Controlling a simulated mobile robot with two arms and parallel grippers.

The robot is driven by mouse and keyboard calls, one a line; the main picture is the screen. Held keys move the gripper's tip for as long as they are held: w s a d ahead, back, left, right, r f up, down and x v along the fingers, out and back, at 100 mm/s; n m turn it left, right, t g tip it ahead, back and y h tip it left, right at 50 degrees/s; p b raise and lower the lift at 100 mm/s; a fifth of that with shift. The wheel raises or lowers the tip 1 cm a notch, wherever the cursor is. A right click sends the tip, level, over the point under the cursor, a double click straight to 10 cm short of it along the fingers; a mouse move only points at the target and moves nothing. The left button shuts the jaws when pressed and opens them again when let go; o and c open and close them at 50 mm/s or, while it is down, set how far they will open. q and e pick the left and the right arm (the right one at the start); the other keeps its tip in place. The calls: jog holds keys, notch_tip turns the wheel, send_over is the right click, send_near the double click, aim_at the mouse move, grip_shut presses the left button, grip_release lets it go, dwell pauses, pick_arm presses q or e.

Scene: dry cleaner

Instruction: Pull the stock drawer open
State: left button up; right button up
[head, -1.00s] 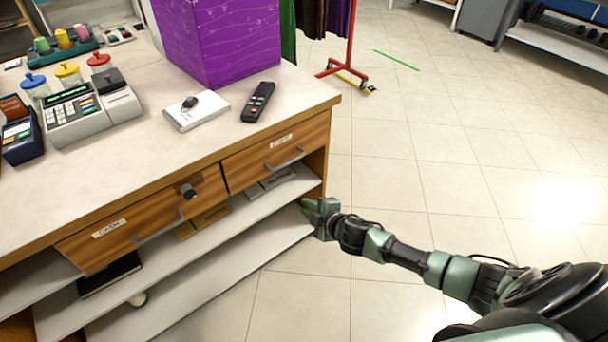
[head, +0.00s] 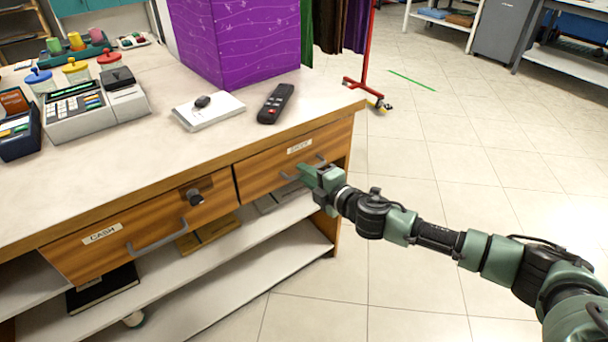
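The stock drawer (head: 262,177) is the right one of two wooden drawers under the counter top. Its front has a pale label whose print is too small to read surely, and a grey bar handle (head: 290,177). It looks closed, with its front in line with the counter. My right gripper (head: 307,173) is at this handle, its fingertips over the middle and right part of the bar. The gripper hides part of the handle, and I cannot tell whether the fingers are around it or only in front of it. My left gripper is out of view.
The drawer labelled CASH (head: 100,262), with a lock and handle, is to the left. Below are shelves (head: 285,262) with a black book (head: 103,290). A remote (head: 275,103), white box (head: 208,112), purple box (head: 235,40) and register (head: 80,112) stand on top.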

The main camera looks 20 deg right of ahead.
jog(key=shift+w+a+f, duration=0.15)
jog(key=shift+w+a, duration=0.1)
jog(key=shift+w, duration=0.3)
grip_shut()
dwell(1.1)
